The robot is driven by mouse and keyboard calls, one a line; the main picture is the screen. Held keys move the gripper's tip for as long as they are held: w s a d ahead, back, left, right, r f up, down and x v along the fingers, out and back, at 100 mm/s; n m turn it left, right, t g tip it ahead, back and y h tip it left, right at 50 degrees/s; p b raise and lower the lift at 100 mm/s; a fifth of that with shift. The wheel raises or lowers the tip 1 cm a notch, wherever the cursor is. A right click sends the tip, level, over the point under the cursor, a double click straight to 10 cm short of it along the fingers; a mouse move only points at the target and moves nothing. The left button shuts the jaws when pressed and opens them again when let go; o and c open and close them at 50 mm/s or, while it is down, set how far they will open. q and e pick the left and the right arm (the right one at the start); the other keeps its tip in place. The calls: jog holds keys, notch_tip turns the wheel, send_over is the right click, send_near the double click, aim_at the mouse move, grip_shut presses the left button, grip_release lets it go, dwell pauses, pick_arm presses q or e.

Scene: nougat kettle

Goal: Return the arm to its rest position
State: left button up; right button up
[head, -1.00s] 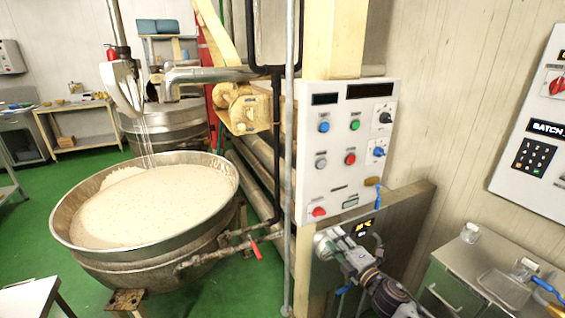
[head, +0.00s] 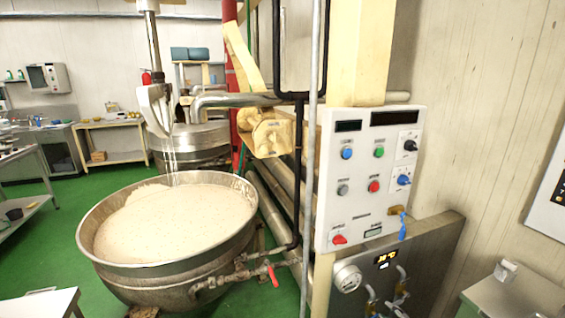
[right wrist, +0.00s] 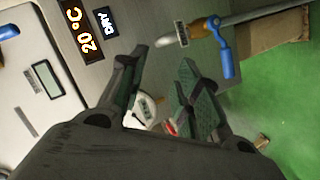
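My right gripper (right wrist: 163,62) shows in the right wrist view with its two dark fingers spread apart and nothing between them. Behind the fingers are a round white gauge (right wrist: 146,106) and a metal panel with a lit display reading 20 °C (right wrist: 88,32). A blue valve handle (right wrist: 222,48) on a pipe lies beyond the right finger, apart from it. In the head view neither gripper shows. The white control panel (head: 365,175) stands above the metal panel, where the gauge (head: 348,277) also shows.
A large kettle (head: 175,270) of pale mass stands at the left, with a red-handled valve (head: 272,275) at its side. A grey bench (head: 515,298) is at lower right. Green floor is open at left.

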jog(key=s+d+f+m+g+h, duration=0.15)
jog(key=s+d+f, duration=0.25)
jog(key=f, duration=0.4)
jog(key=s+d+f+m+g+h, duration=0.1)
jog(key=s+d+f+m+g, duration=0.2)
jog(key=f, duration=0.5)
jog(key=s+d+f+m+g, duration=0.1)
jog(key=s+f+m+g, duration=0.2)
jog(key=s+f, duration=1.4)
jog(key=s+a+f+m+g, duration=0.15)
jog(key=s+a+f, duration=0.3)
jog(key=s, duration=0.55)
jog(key=s+a+f+m+g, duration=0.1)
jog(key=s+a+f+g, duration=0.3)
jog(key=s, duration=0.6)
jog(key=s+a+f+y, duration=0.1)
jog(key=s+a+f, duration=0.1)
jog(key=s+a, duration=0.8)
jog(key=shift+a+f+y, duration=0.35)
jog(key=shift+a, duration=0.3)
jog(key=shift+w, duration=0.1)
